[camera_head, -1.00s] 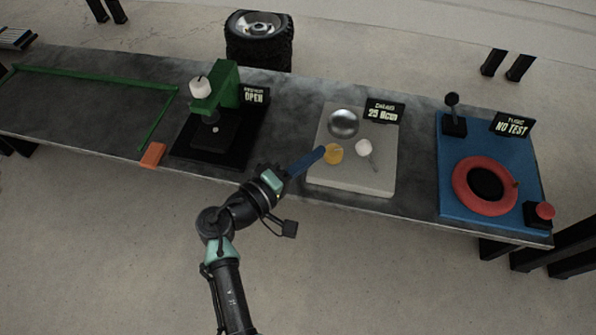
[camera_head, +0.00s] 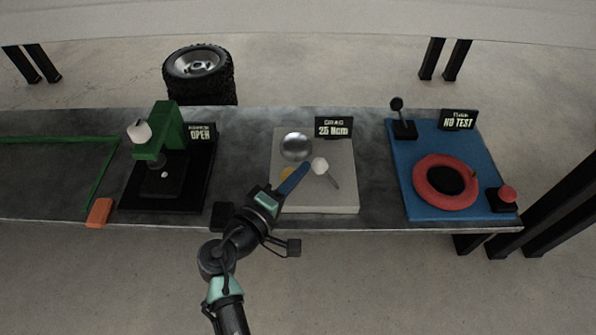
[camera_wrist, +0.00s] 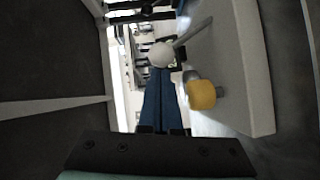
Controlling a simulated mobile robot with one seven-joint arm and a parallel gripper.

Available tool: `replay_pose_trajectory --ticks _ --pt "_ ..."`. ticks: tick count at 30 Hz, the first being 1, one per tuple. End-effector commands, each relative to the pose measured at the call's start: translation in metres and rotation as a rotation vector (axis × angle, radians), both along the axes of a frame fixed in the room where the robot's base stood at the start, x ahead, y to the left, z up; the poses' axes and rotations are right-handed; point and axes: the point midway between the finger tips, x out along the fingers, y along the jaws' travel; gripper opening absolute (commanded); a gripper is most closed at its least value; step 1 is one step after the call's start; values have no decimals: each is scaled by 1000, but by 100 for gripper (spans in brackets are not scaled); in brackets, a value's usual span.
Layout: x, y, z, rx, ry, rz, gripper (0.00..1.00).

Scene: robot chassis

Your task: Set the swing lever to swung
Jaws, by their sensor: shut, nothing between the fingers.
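A lever with a white round knob (camera_head: 320,166) and a thin grey rod stands on the pale plate (camera_head: 345,203) in the middle of the bench; I take it for the swing lever. The knob also shows in the wrist view (camera_wrist: 162,54), with its rod running up and right. My gripper (camera_head: 305,166) has its blue fingers together, with nothing between them. The tips are just left of the white knob in the head view; I cannot tell whether they touch it. In the wrist view the fingers (camera_wrist: 160,82) point at the knob.
A yellow knob (camera_wrist: 201,95) is close on the right of my fingers, partly hidden in the head view. A silver dome (camera_head: 296,147) and a "25 Ncm" sign (camera_head: 334,127) are behind. A green press (camera_head: 165,130) stands left, a blue plate with red ring (camera_head: 445,183) right.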

Motion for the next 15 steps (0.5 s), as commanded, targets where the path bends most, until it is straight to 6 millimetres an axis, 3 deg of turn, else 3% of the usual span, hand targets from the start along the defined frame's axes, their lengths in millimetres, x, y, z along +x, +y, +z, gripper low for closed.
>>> replay_pose_trajectory --ticks 15 --pt "0 -10 10 92 0 -4 0"
